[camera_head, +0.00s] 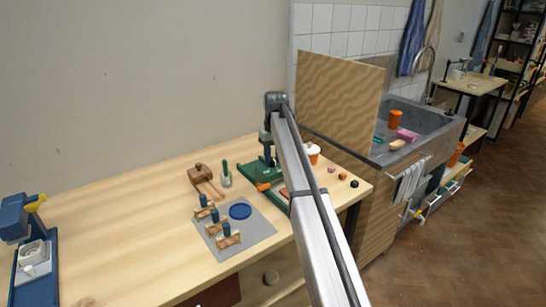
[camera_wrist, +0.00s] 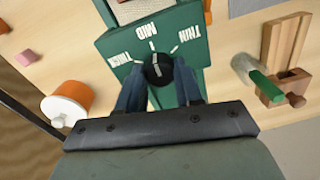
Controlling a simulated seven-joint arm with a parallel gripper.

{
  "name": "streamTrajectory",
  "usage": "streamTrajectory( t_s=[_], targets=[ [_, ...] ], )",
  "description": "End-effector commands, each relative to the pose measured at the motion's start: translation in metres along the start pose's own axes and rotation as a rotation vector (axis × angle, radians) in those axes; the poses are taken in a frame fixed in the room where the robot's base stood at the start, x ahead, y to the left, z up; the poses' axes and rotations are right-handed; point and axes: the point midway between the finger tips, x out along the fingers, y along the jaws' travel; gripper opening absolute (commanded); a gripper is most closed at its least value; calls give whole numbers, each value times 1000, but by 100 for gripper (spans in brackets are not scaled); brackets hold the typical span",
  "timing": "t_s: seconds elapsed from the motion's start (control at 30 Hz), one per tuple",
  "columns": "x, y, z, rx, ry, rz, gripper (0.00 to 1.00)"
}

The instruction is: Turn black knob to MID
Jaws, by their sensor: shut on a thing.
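The black knob (camera_wrist: 157,70) sits on a green panel (camera_wrist: 110,45) with white labels THICK, MID and THIN, each with a tick. A pale line on the knob seems to point roughly toward the MID tick. My gripper (camera_wrist: 158,84) is shut on the knob, with one blue-grey finger on each side of it. In the head view the green device (camera_head: 254,170) stands near the table's right end, and my arm hides the knob.
An orange pot with a white lid (camera_wrist: 72,104) stands left of the device in the wrist view. A green-handled tool (camera_wrist: 262,84) and a wooden block (camera_wrist: 284,86) lie to the right. A grey mat (camera_head: 262,228) holds small pieces. A wooden panel (camera_head: 338,95) rises behind my arm.

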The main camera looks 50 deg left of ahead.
Motion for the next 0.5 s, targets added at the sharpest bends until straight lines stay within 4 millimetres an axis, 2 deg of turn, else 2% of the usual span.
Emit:
streamTrajectory(
  t_s=[0.4,0.43,0.5],
  targets=[
    [0,0,0,-6,1,0,5],
    [0,0,0,-6,1,0,37],
    [0,0,0,-6,0,0,44]
  ],
)
